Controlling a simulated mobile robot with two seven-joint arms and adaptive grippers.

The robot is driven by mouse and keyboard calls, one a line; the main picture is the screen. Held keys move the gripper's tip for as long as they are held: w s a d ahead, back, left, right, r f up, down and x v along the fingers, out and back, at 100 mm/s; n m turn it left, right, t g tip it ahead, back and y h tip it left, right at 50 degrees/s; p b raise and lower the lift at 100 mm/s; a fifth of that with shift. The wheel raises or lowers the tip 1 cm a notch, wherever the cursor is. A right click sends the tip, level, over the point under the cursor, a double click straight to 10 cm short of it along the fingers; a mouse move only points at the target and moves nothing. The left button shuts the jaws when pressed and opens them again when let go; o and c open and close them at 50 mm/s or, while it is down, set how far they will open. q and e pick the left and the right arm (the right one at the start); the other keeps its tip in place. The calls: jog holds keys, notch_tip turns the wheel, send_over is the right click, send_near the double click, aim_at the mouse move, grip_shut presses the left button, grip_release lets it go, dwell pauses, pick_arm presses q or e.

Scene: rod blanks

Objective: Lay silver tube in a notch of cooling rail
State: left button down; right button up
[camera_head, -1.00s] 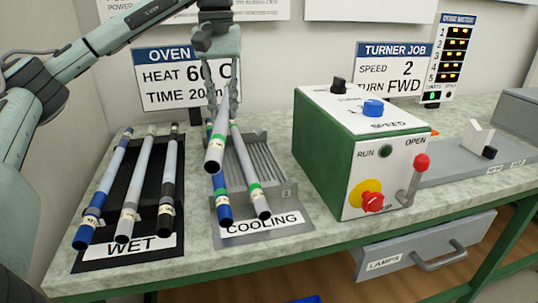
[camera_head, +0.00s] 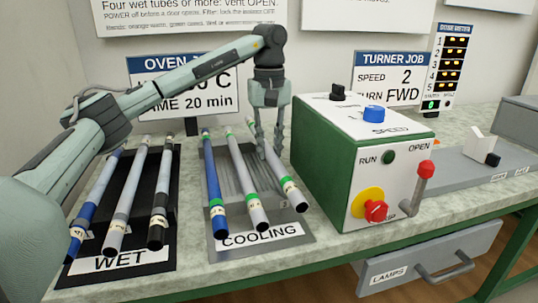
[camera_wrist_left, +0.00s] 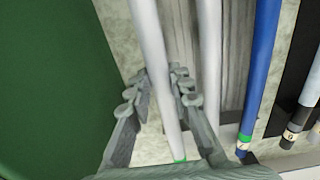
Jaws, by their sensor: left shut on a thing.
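My left gripper (camera_head: 268,150) is shut on a silver tube (camera_head: 281,176) with a green band near its front end. It holds this tube over the right part of the cooling rail (camera_head: 246,174); I cannot tell whether the tube rests in a notch or hangs just above. In the left wrist view the held tube (camera_wrist_left: 154,55) runs between the fingers (camera_wrist_left: 161,97). A blue tube (camera_head: 212,175) and another silver tube (camera_head: 244,175), both green-banded, lie to its left on the rail. My right gripper is not in view.
The wet rack (camera_head: 120,262) at left holds a blue tube (camera_head: 93,200) and two greyer tubes. The green turner box (camera_head: 325,160) stands close to the right of the held tube. A red-knobbed lever (camera_head: 424,175) sticks out at its front.

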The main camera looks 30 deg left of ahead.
aim_at(269, 148)
pick_arm(q)
jog(key=shift+f, duration=1.15)
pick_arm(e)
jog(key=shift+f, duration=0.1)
pick_arm(q)
jog(key=shift+f, duration=0.15)
jog(key=c, duration=1.4)
grip_release()
jog(key=shift+o, duration=0.2)
notch_tip(269, 148, up, 7)
jog(key=shift+r, duration=0.1)
notch_tip(269, 148, up, 4)
jog(key=shift+r+p, duration=0.15)
jog(key=shift+p, duration=0.65)
jog(key=shift+r, duration=0.4)
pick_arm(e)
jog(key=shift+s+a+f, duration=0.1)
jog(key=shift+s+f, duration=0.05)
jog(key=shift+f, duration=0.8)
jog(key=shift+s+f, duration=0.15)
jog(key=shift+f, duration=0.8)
